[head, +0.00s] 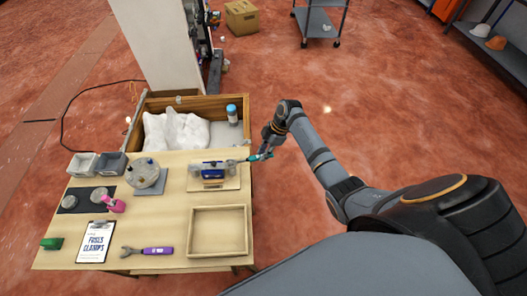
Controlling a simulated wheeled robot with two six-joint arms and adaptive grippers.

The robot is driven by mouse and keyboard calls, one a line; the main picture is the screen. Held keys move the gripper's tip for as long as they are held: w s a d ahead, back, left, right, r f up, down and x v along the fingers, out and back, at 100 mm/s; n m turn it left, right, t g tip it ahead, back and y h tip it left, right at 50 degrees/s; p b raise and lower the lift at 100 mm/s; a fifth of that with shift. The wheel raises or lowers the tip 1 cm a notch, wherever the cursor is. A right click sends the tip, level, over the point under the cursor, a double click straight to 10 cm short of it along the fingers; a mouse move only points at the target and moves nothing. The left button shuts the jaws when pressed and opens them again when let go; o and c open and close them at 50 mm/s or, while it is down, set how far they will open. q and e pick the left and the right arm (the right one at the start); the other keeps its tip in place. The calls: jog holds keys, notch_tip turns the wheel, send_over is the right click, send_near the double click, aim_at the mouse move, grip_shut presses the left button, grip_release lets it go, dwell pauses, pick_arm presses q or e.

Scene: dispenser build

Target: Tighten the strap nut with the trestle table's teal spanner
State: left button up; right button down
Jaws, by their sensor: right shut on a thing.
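My right gripper (267,143) is shut on the teal spanner (260,157) at the table's right edge. The spanner points left, toward a wooden board (228,184) that carries a grey and dark blue fixture (213,170). The spanner's head is close to the fixture's right end; I cannot tell whether they touch. The strap nut is too small to make out. The trestle table (180,215) has a pale wood top. My left gripper is not in view.
A purple-handled spanner (148,251), a clipboard (95,241) and an empty wooden tray (218,208) lie at the front. A round grey part (146,173), a pink tool (113,205) and grey bins (111,163) stand left. A wooden crate (190,101) with white sacking is behind.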

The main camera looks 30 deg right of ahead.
jog(key=shift+s+a+r+p, duration=0.1)
jog(key=shift+s+p, duration=0.1)
jog(key=shift+p, duration=0.3)
jog(key=shift+s+a+m+t+p, duration=0.2)
jog(key=shift+s+m+p, duration=0.35)
jog(key=shift+p, duration=0.4)
jog(key=shift+s+a+m+t+p, duration=0.1)
jog(key=shift+s+m+t+p, duration=0.3)
jog(key=shift+p, duration=0.5)
